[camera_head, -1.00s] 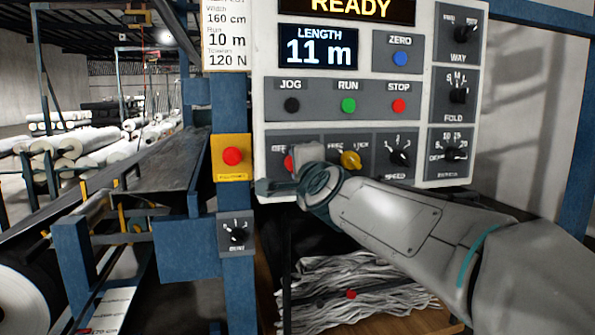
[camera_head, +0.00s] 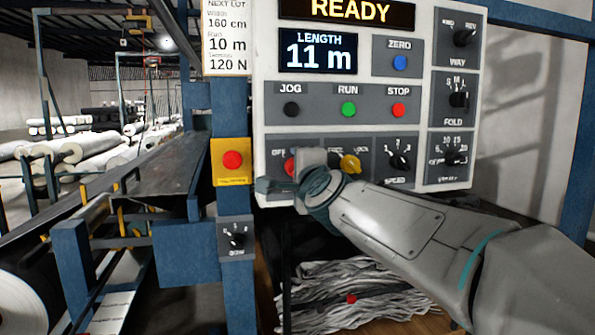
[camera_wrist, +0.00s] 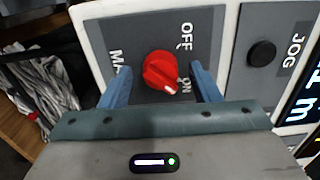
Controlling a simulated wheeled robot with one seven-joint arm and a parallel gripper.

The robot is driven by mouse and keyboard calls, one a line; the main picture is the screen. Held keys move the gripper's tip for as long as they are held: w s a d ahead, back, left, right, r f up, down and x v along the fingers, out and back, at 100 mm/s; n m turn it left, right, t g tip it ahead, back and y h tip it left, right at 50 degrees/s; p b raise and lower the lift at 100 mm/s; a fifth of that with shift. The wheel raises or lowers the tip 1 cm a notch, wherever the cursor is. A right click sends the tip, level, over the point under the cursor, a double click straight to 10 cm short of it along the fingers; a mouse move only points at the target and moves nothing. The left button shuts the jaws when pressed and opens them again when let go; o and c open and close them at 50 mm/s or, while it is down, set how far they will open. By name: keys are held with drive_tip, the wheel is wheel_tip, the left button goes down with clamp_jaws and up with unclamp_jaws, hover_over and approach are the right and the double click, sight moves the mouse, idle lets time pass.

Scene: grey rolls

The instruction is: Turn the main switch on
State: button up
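The main switch is a red knob (camera_wrist: 161,71) on a grey plate (camera_wrist: 205,30) marked OFF and ON. In the wrist view its white mark points toward the ON label. My gripper (camera_wrist: 162,78) is open, with one blue finger on each side of the knob and a visible gap on both sides. In the head view a sliver of the red knob (camera_head: 289,166) shows at the left of the panel's bottom row. My gripper and wrist (camera_head: 300,190) hide the rest of it.
The white control panel (camera_head: 380,118) has a lit READY display (camera_head: 350,10) and a length display reading 11 m. A yellow knob (camera_head: 350,164) is just right of my wrist. A red button on a yellow box (camera_head: 232,175) is to the left.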

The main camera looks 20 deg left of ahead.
drive_tip(key=b+v, duration=0.1)
drive_tip(key=v, duration=1.2)
drive_tip(key=shift+s, duration=0.4)
drive_tip(key=shift+d, duration=0.25)
drive_tip(key=s+d+f+n+g+h+p, duration=0.2)
drive_tip(key=d+f+n+g+h+p, duration=0.45)
drive_tip(key=d+p, duration=0.55)
drive_tip(key=s+d+f+n+g+h+p, duration=0.1)
drive_tip(key=s+d+f+n+g+p, duration=0.1)
drive_tip(key=s+d, duration=0.4)
drive_tip(key=s+d+f+n+g+h+p, duration=0.2)
drive_tip(key=s+d+f+n+g+p, duration=0.1)
drive_tip(key=s+d+f+p, duration=0.3)
drive_tip(key=d+g+p, duration=0.1)
drive_tip(key=d, duration=0.1)
drive_tip(key=shift+s+d+f, duration=0.25)
drive_tip(key=shift+s+d, duration=0.1)
drive_tip(key=shift+s, duration=0.05)
